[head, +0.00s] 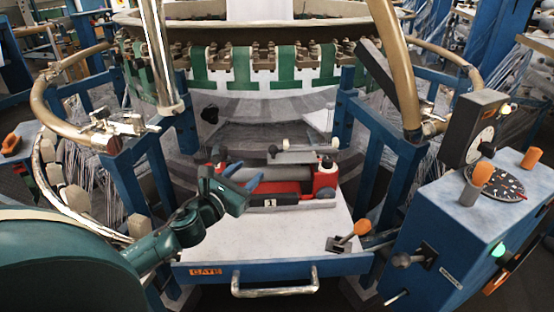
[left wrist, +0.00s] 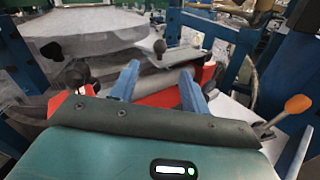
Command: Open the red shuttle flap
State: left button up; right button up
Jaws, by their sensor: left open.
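The red shuttle (head: 324,180) lies on the pale deck behind the gate, with a black front label marked 1 (head: 270,202). A grey bar or plate (head: 305,156) with end knobs sits at its rear top; I cannot tell for certain whether this is the flap. My left gripper (head: 244,175) is open, its blue fingers over the shuttle's left part. In the left wrist view, the open fingers (left wrist: 160,75) point at the red shuttle body (left wrist: 158,97), which shows between them. I see nothing held. The fingers hide part of the shuttle. My right gripper is out of view.
The blue gate (head: 275,266) with a metal handle closes the deck's front. An orange-tipped lever (head: 350,236) stands at the deck's right. Blue posts flank both sides. A blue control box (head: 480,215) is at right. The deck's front is mostly clear.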

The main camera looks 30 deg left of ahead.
aim_at(270, 152)
pick_arm(q)
jog(key=w, duration=1.3)
jog(key=shift+w+a+f, duration=0.15)
jog(key=shift+a+f, duration=0.1)
jog(key=shift+f, duration=0.05)
grip_shut()
